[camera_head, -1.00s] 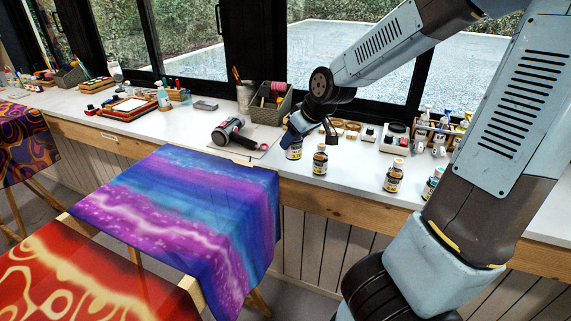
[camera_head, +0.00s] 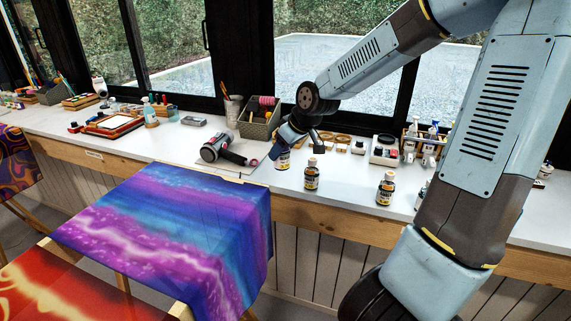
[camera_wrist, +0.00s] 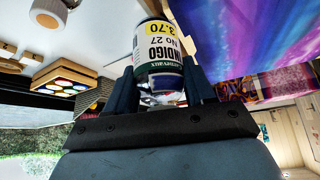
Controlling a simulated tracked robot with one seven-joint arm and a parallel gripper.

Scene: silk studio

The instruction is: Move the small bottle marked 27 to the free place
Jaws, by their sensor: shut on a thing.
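The small bottle marked 27 (camera_wrist: 160,48) fills the middle of the wrist view, upside down in that picture. Its label reads INDIGO NO 27 with a yellow 3.70 patch. My gripper (camera_wrist: 163,84) is shut on it, one dark finger on each side. In the head view my gripper (camera_head: 285,146) hides the bottle's top; its pale lower part (camera_head: 283,161) shows beneath. I cannot tell surely whether its base touches the table. A similar bottle (camera_head: 312,176) stands to its right, another (camera_head: 386,188) farther right. Bare tabletop (camera_head: 349,180) lies between these two.
A heat tool (camera_head: 222,148) lies on a pad left of my gripper. A grey basket (camera_head: 257,122) stands behind it. Cork rings, small jars and a bottle rack (camera_head: 425,140) line the back right. Painted silk (camera_head: 165,225) hangs in front. My arm hides part of the table's right side.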

